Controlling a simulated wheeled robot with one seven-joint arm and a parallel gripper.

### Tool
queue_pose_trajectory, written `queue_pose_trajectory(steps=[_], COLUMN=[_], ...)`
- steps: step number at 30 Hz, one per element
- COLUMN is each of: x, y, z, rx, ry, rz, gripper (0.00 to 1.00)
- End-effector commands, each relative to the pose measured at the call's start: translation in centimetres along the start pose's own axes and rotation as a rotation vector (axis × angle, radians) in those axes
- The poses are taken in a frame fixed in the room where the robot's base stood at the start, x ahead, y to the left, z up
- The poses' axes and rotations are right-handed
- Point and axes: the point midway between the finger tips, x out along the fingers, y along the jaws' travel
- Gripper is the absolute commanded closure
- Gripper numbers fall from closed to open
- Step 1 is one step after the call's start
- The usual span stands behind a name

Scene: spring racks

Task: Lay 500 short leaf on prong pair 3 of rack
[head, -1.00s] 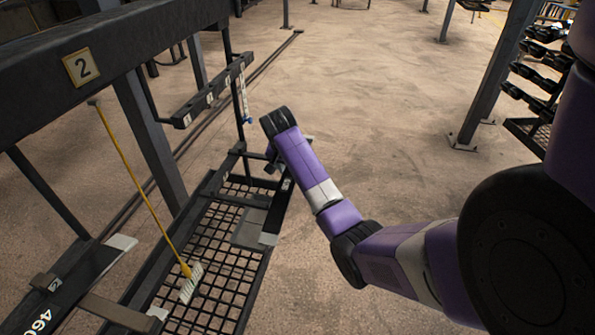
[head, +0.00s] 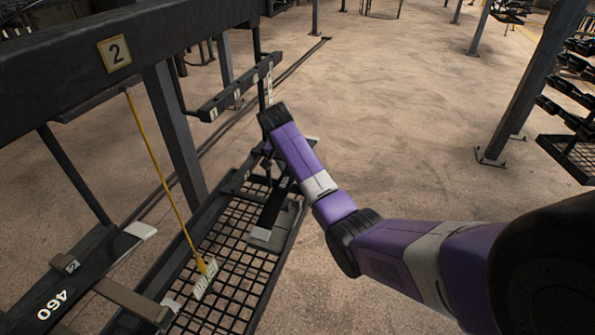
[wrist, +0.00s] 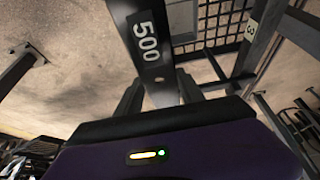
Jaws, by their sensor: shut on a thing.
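The 500 short leaf is a dark flat bar with a white 500 label and a pale end; it shows in the head view (head: 272,212) and the wrist view (wrist: 150,62). My gripper (wrist: 160,92) is shut on it, with a finger on each side. In the head view my gripper (head: 268,165) is partly hidden by my wrist. The leaf hangs out over the mesh tray, apart from it as far as I can tell. The rack (head: 70,70) stands on the left. A number 3 plate (wrist: 250,29) shows in the wrist view; its prongs are not clear.
A 460 leaf (head: 85,275) lies on arms at the lower left. A numbered bar (head: 225,100) stands behind. Open floor lies to the right, with a post (head: 530,90) farther right.

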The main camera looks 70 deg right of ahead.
Motion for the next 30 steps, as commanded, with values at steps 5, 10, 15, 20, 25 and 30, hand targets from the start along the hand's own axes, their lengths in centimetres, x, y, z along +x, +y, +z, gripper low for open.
queue_pose_trajectory(steps=[5, 10, 15, 20, 25, 30], x=[-0.1, 0.5, 1.4, 2.0, 2.2, 2.2], y=[-1.5, -2.2, -2.2, -2.1, -2.2, -2.2], z=[-0.3, 0.0, 0.4, 0.7, 0.7, 0.7], rx=[0.002, 0.002, 0.002, 0.002, 0.002, 0.002], ry=[0.008, 0.006, 0.006, 0.006, 0.006, 0.006], rz=[-0.005, -0.004, -0.003, -0.004, -0.004, -0.004], gripper=[1.0, 1.0, 1.0, 1.0, 1.0, 1.0])
